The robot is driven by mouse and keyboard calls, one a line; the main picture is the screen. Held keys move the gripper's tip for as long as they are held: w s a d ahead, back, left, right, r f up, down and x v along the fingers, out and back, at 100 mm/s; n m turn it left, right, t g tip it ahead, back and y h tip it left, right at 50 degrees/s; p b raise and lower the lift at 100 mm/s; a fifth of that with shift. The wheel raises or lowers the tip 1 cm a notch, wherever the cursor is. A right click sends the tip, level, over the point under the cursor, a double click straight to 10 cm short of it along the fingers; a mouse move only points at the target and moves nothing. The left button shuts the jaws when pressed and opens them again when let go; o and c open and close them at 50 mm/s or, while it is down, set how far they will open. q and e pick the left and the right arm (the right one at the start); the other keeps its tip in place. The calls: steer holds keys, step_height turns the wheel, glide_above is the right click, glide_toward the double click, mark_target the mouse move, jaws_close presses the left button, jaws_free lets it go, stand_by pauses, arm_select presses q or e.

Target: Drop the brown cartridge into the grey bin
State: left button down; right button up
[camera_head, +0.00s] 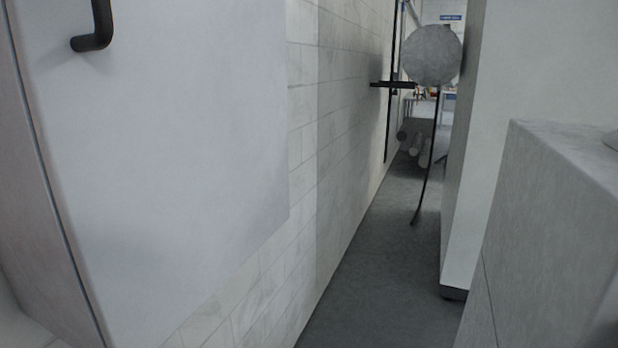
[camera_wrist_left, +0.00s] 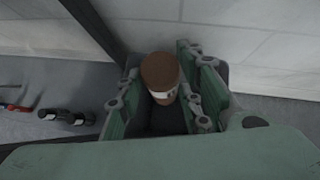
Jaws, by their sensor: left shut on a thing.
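The brown cartridge (camera_wrist_left: 159,72) is in the left wrist view, a short cylinder with a brown top and a pale band lower down. My left gripper (camera_wrist_left: 162,90) has green fingers on both sides of it and is shut on it. Neither gripper shows in the head view, and my right gripper is in no view. I cannot make out a grey bin for certain in either view.
In the head view a pale panel with a black handle (camera_head: 95,35) fills the left, beside a tiled wall (camera_head: 340,120). A grey block-like body (camera_head: 555,220) stands at the right. A strip of dark floor (camera_head: 385,270) runs between; a round grey disc (camera_head: 432,55) is farther back.

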arm_select(q)
steer(key=c, duration=1.5)
jaws_free()
steer(key=shift+c, duration=0.2)
steer(key=o, duration=0.4)
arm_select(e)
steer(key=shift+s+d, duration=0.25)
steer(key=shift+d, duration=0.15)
arm_select(q)
steer(key=v, duration=1.2)
